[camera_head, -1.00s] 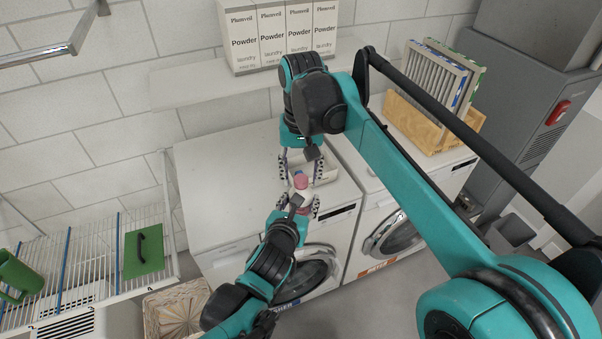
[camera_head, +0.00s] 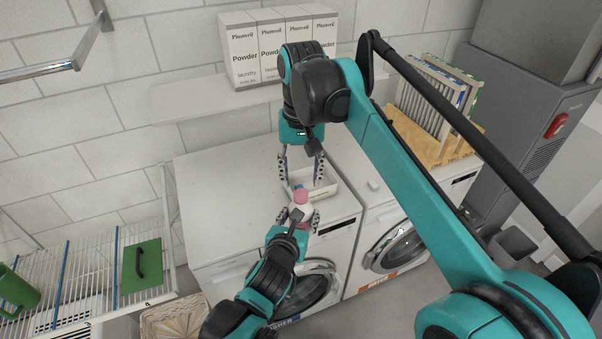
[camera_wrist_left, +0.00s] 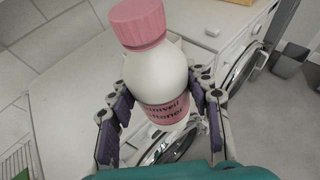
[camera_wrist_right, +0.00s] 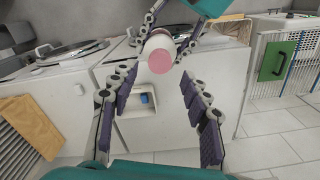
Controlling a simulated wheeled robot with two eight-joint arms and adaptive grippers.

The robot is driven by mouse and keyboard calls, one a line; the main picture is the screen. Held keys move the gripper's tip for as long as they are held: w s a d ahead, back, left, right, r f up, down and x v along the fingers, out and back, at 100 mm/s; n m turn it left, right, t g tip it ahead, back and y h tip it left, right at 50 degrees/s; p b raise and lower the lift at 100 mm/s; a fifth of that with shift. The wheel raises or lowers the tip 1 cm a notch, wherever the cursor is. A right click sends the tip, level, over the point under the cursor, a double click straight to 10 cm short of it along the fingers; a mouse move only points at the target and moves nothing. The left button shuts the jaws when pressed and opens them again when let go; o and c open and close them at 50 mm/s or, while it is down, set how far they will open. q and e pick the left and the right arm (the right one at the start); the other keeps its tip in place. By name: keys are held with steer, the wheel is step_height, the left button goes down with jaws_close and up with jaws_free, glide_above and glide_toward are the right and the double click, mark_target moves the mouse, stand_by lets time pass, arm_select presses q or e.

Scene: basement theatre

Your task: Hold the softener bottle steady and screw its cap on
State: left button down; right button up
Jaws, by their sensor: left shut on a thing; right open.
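The softener bottle (camera_wrist_left: 160,78) is white with a pink label and a pink cap (camera_wrist_left: 138,22). The cap sits on the bottle's neck; how tight it is cannot be told. My left gripper (camera_head: 298,222) is shut around the bottle's body near its label and holds it in front of the washer's top. In the right wrist view the bottle (camera_wrist_right: 156,42) points its pink cap towards the camera. My right gripper (camera_head: 302,178) is open and empty, just beyond the cap and apart from it. Its spread fingers also show in the right wrist view (camera_wrist_right: 150,92).
A white tray (camera_head: 335,186) with a small blue thing (camera_wrist_right: 147,98) in it stands on the washer (camera_head: 215,205) behind the bottle. Powder boxes (camera_head: 278,45) stand on the wall shelf.

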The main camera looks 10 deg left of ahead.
mark_target(301, 193)
steer(key=r+n, duration=0.1)
steer(key=n, duration=0.3)
steer(key=shift+r, duration=0.4)
steer(key=n, duration=0.1)
steer(key=r+n, duration=0.1)
steer(key=n, duration=0.2)
steer(key=shift+r+n, duration=0.3)
steer(key=shift+r, duration=0.05)
steer(key=shift+f, duration=4.05)
jaws_close()
